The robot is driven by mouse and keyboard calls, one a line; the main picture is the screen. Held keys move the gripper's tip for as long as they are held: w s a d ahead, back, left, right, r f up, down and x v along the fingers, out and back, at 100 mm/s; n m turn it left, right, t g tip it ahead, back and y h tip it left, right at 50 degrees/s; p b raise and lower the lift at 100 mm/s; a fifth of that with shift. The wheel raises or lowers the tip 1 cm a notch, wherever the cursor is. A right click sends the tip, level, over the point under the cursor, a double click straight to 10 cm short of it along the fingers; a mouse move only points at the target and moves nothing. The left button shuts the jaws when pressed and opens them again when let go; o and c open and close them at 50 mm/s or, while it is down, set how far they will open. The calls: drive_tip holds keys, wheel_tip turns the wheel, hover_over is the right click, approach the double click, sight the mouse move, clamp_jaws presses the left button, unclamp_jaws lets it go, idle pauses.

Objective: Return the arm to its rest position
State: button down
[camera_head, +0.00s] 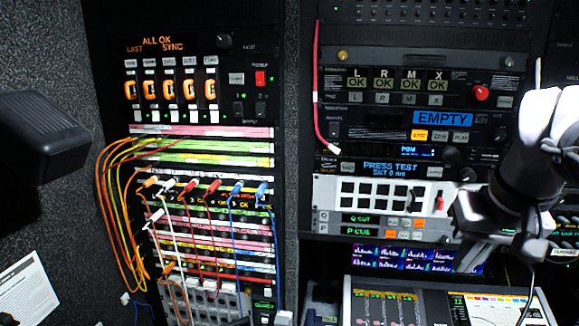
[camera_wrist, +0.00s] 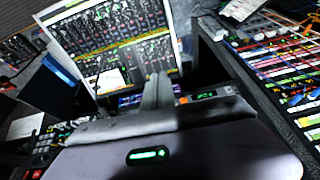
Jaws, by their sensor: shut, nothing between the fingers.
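My arm (camera_head: 545,130), white and black, comes in at the right edge of the head view. Part of the gripper is hard to make out against the dark rack in the head view.
A dark box-shaped object (camera_head: 40,135) juts in at left.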

drive_tip(key=s+a+f+y+b, duration=0.1)
drive_tip(key=s+a+f+b, duration=0.3)
drive_tip(key=f+b, duration=0.7)
drive_tip(key=s+a+f+m+t+b, duration=0.1)
drive_tip(key=s+a+f+b, duration=0.4)
drive_tip(key=f+b, duration=0.6)
drive_tip(key=s+a+f+m+y+b, duration=0.1)
drive_tip(key=s+a+f+b, duration=0.3)
drive_tip(key=f, duration=2.3)
drive_tip(key=a+b, duration=0.4)
drive_tip(key=b, duration=0.3)
drive_tip(key=shift+s+a+f+y+b, duration=0.2)
drive_tip(key=shift+y+b, duration=0.1)
drive_tip(key=shift+b, duration=0.1)
